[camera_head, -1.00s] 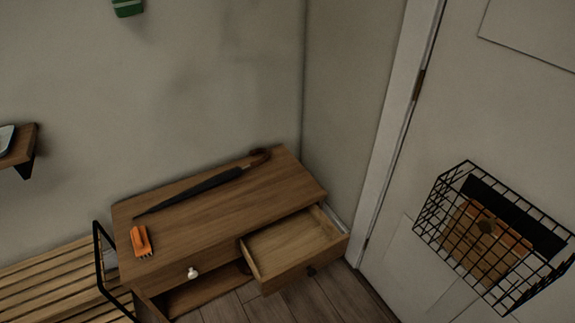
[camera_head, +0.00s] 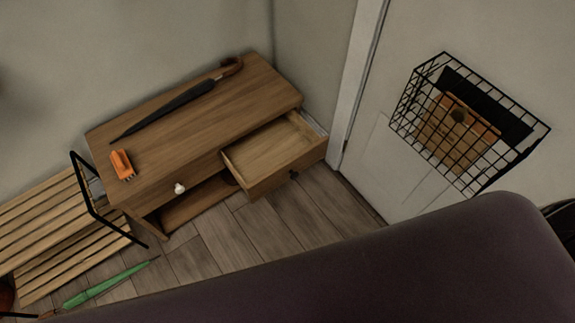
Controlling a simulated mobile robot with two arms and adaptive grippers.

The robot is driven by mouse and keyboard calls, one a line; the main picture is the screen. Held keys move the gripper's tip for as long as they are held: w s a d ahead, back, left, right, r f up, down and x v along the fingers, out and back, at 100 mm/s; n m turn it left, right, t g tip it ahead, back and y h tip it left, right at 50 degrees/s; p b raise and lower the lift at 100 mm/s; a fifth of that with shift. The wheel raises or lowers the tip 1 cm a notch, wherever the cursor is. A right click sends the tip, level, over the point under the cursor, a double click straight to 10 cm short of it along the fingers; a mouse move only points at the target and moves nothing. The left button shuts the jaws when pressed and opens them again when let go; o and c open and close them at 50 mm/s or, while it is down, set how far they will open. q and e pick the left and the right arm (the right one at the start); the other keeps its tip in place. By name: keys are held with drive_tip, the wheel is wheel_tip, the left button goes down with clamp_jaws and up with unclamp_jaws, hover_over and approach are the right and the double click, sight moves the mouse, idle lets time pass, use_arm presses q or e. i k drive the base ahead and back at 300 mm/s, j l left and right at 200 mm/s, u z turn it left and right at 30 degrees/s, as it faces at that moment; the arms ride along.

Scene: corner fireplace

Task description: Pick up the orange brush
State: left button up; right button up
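The orange brush (camera_head: 121,164) lies on the top of the wooden cabinet (camera_head: 185,137), near its front left corner. Its dark bristles point toward the cabinet's front edge. Neither of my grippers shows in the head view, so nothing of mine is seen near the brush.
A closed dark umbrella (camera_head: 180,102) lies along the back of the cabinet top. The right drawer (camera_head: 270,153) is pulled out and empty. A slatted wooden rack (camera_head: 45,235) stands at left. A green umbrella (camera_head: 105,285) lies low at left. A wire basket (camera_head: 470,118) hangs on the door.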

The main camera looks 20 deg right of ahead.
sight(121, 164)
drive_tip(key=i+u, duration=0.7)
drive_tip(key=k, duration=0.05)
